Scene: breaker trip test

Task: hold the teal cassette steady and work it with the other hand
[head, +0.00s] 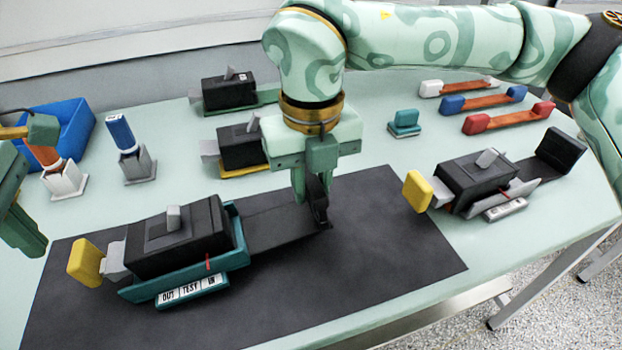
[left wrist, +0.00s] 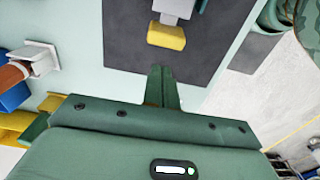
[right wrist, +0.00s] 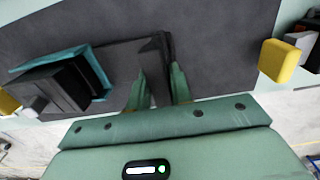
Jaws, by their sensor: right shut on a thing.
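The teal cassette (head: 236,258) lies on the dark mat, with a black breaker body (head: 175,240) and grey toggle (head: 173,217) in it. A yellow handle (head: 86,262) sticks out at its left end. A red pointer (head: 208,263) stands by the IN cell of its OUT/TEST/IN label (head: 191,290). A dark flat strip (head: 285,229) runs right from the cassette to a black upright end. My right gripper (head: 314,215) is shut on this black end (right wrist: 156,52). My left gripper (head: 30,240) is shut and empty, left of the yellow handle, apart from it (left wrist: 166,36).
A similar cassette with a grey tray (head: 515,195) stands at the right. Two more breakers (head: 228,90) (head: 240,147) stand behind. A blue bin (head: 60,130), two upright handled pieces, a small teal block (head: 404,122) and coloured bars (head: 485,102) lie around. The mat's front (head: 350,290) is clear.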

